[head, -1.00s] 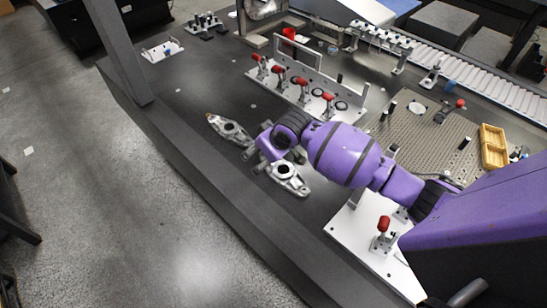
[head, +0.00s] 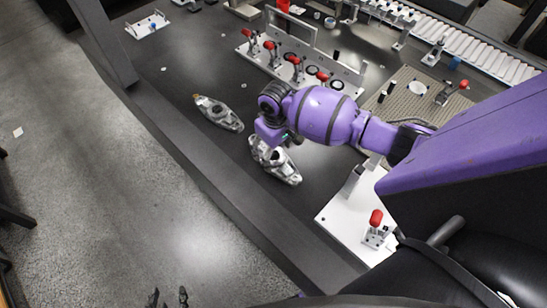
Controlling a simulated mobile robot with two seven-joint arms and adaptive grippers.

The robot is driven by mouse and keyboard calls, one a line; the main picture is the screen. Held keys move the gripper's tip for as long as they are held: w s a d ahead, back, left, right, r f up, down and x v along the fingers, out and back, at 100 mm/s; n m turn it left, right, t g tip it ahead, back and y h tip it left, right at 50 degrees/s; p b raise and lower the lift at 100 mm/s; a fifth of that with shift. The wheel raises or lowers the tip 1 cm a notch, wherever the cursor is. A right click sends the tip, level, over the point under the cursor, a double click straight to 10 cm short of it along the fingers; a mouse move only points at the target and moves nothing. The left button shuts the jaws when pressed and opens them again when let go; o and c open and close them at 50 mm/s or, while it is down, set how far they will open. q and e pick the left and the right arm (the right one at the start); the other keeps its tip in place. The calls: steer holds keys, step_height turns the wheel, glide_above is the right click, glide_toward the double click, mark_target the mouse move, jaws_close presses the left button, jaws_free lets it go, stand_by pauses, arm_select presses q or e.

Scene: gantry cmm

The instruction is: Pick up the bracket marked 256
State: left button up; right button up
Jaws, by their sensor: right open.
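Two grey metal brackets lie on the dark table in the head view. One bracket (head: 218,113) lies further left, clear of my arms. The other bracket (head: 283,168) lies nearer, to its lower right. I cannot read a number on either one. My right gripper (head: 267,148), on the purple arm, is open at the upper end of the nearer bracket and covers part of it. Its fingertips are mostly hidden, so I cannot tell whether they touch it. My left gripper (head: 168,298) shows only as dark fingertips at the bottom edge; they are apart and empty.
A white fixture with several red-handled clamps (head: 295,66) stands behind my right arm. A white plate (head: 345,222) with a red-handled clamp lies right of the brackets. A perforated plate (head: 412,98) and a roller conveyor (head: 490,60) lie further right. The table's front edge is clear.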

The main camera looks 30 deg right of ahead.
step_height(320, 180, down, 2)
steer(key=shift+f, duration=0.1)
steer(key=c, duration=1.6)
